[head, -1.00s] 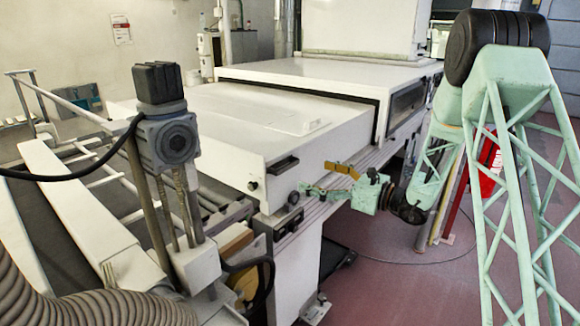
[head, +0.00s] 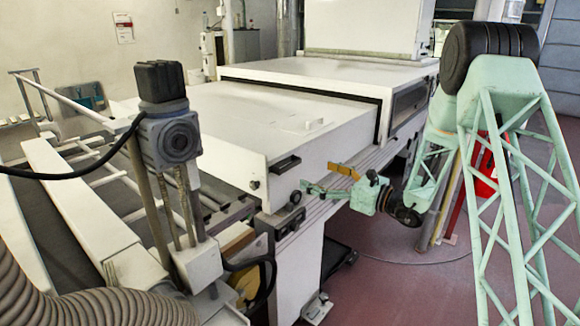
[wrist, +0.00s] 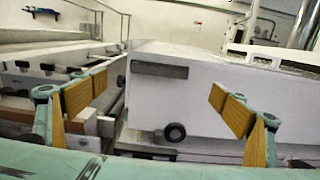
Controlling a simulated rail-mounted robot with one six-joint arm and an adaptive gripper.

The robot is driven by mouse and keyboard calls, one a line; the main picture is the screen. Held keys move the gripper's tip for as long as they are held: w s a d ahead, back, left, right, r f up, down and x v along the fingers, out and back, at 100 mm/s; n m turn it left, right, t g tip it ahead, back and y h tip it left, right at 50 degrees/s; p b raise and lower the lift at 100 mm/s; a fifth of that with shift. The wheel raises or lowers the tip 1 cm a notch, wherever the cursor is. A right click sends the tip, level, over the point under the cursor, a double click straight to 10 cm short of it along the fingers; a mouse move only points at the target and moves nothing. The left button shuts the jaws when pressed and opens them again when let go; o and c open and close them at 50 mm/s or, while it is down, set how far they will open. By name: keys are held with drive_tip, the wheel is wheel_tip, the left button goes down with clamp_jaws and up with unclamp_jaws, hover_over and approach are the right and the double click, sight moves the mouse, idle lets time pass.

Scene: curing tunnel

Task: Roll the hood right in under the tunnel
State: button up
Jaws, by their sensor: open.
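The hood (head: 270,120) is a low white box on a rail, with its far end at the mouth of the taller white tunnel (head: 325,72). A dark recessed handle (head: 286,164) and a black wheel (head: 296,197) show at its near corner. In the wrist view the hood's white side (wrist: 215,95) fills the middle, with the dark handle (wrist: 159,69) and the wheel (wrist: 174,132). My gripper (head: 328,179) is beside the hood's side, near that corner. Its yellow-padded fingers are apart with nothing held between them, as the wrist view (wrist: 165,103) shows.
A grey motor post (head: 170,135) stands at the hood's front left, with a ribbed hose (head: 70,290) in the foreground. A roller frame (head: 100,175) lies left of the hood. The red floor (head: 400,290) at the right is open.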

sight(291, 165)
drive_tip(key=x, duration=1.2)
drive_tip(key=shift+a+b, duration=0.15)
drive_tip(key=shift+b, duration=0.15)
drive_tip(key=shift+c, duration=0.5)
drive_tip(key=shift+w, duration=0.1)
drive_tip(key=c, duration=1.1)
